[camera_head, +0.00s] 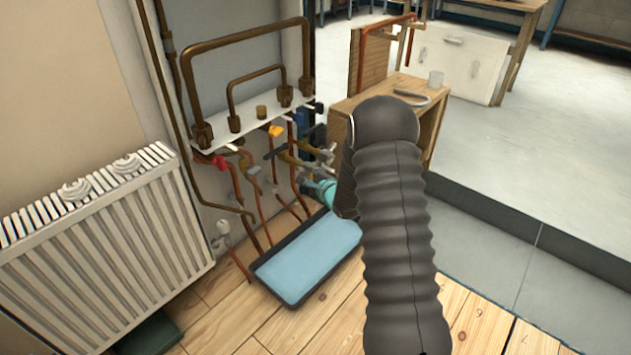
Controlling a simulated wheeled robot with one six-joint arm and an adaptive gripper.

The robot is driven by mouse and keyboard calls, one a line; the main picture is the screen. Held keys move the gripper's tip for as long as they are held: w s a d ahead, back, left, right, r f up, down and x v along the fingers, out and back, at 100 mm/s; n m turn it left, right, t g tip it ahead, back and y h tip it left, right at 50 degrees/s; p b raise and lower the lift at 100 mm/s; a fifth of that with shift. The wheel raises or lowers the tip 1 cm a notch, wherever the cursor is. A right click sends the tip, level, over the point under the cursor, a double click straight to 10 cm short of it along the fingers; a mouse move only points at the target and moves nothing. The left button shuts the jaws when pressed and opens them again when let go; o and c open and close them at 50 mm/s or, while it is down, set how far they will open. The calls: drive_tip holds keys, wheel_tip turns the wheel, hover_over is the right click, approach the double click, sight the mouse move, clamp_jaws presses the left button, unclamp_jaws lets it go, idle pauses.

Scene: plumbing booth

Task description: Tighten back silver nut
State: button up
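My ribbed dark arm comes up from the bottom and hides much of my gripper (322,190). A teal and grey part shows at its end, close to the valves on the lower right of the pipework. I cannot tell whether the fingers are open or shut, or whether they touch anything. Silvery fittings (316,149) and brass-coloured valves (296,160) sit on the copper pipes below the white shelf. The back silver nut cannot be singled out at this size and may be hidden by my gripper or arm.
A white shelf (262,122) carries brown looped pipes (245,42). A blue tray (310,262) lies on the wooden floor below. A white radiator (100,245) stands at left, a wooden bench (432,125) behind my arm. Grey floor is clear at right.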

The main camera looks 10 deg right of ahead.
drive_tip(key=v, duration=0.6)
idle(0.4)
